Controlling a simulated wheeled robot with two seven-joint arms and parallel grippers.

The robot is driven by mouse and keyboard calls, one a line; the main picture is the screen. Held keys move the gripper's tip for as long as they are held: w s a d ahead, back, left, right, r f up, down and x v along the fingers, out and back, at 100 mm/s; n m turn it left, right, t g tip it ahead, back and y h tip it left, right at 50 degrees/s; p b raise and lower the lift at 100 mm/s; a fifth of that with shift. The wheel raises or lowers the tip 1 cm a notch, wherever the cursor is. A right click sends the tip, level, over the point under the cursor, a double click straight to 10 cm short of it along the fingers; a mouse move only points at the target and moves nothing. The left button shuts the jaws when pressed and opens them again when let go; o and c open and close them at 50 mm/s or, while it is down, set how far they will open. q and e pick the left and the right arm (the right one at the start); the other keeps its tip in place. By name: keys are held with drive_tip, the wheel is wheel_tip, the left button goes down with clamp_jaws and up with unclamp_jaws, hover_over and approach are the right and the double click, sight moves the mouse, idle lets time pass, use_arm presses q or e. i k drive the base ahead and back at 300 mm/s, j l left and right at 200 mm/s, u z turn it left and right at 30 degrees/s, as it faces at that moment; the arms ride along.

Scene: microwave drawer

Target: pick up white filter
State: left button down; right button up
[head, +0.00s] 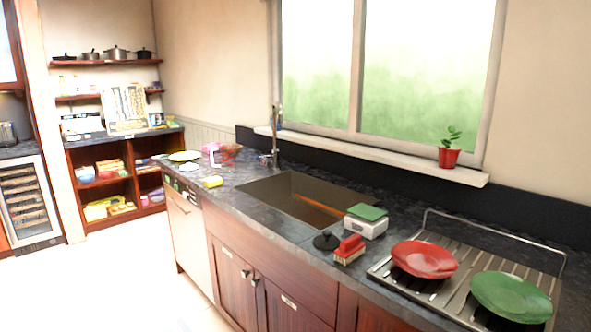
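I cannot clearly make out a white filter. A small white box-like item (364,226) with a green piece (367,212) on top stands on the dark counter, right of the sink; I cannot tell what it is. A small pink and white item (211,148) stands at the far left end of the counter, too small to identify. Neither of my grippers is in view.
A sink (308,196) is set in the counter (237,201). Red (424,259) and green (511,296) plates lie on the drying rack at right. A red brush (349,248) and a black round item (326,241) sit near the front edge. Open floor lies left.

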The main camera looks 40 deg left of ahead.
sight(190, 167)
drive_tip(key=u, duration=2.05)
drive_tip(key=i+j+u, duration=0.1)
drive_tip(key=i+u, duration=0.45)
drive_tip(key=i, duration=1.8)
drive_tip(key=i+z, duration=0.3)
drive_tip(key=i, duration=0.2)
drive_tip(key=i+j+z, duration=0.25)
drive_tip(key=i, duration=0.2)
drive_tip(key=i+j+z, duration=0.3)
drive_tip(key=i, duration=0.15)
drive_tip(key=i+j+z, duration=0.3)
drive_tip(key=i+j, duration=0.05)
drive_tip(key=i, duration=0.1)
